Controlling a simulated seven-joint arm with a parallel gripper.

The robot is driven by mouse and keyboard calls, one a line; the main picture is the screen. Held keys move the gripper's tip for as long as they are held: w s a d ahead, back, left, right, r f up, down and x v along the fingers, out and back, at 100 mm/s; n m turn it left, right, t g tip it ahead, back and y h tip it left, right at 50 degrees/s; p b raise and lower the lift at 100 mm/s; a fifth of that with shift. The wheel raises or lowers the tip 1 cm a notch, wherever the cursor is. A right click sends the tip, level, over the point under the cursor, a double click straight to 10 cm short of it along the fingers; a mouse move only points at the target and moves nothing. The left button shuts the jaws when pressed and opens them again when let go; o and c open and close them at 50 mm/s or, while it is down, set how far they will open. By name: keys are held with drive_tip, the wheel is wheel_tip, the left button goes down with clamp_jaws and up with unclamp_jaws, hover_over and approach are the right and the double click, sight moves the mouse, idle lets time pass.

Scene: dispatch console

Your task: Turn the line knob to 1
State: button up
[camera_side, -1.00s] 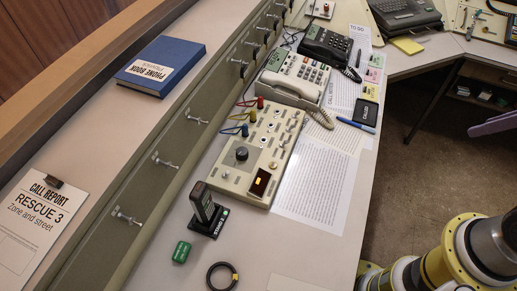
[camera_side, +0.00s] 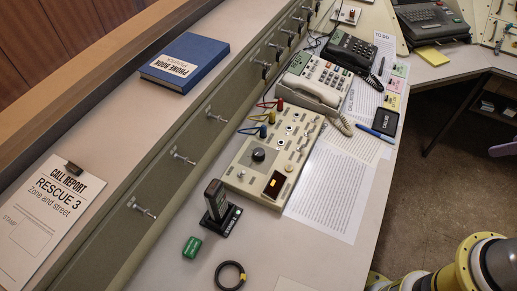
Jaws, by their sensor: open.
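A beige console panel (camera_side: 238,178) lies on the desk in the middle of the view. A round black knob (camera_side: 258,155) sits on its left part, and I take it to be the line knob. Its pointer and marks are too small to read. A dark window with an orange lit sign (camera_side: 273,184) is near the panel's front end. Red, yellow and blue plugs with cables stand along its left edge. My gripper is outside the view; only part of my arm shows at the lower right.
A handset stamp on a black base (camera_side: 222,220), a green block (camera_side: 192,247) and a black ring (camera_side: 230,274) stand in front of the panel. A corded phone (camera_side: 314,92) is behind it. Printed sheets (camera_side: 330,190) lie to its right. A blue phone book (camera_side: 184,62) lies on the ledge.

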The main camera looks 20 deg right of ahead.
drive_tip(key=w+a+r+n, duration=0.3)
drive_tip(key=w+r+n, duration=0.4)
drive_tip(key=w+r, duration=0.45)
drive_tip(key=w+a+r+n+g+y, duration=0.1)
drive_tip(key=w+a+r+n, duration=0.15)
drive_tip(key=w+a, duration=0.4)
drive_tip(key=n+g+h, duration=0.1)
drive_tip(key=n+g, duration=0.4)
drive_tip(key=n, duration=0.2)
hover_over(259, 151)
wheel_tip(259, 151, down, 28)
wheel_tip(259, 151, down, 13)
drive_tip(key=shift+f, duration=0.1)
drive_tip(key=shift+c, duration=0.3)
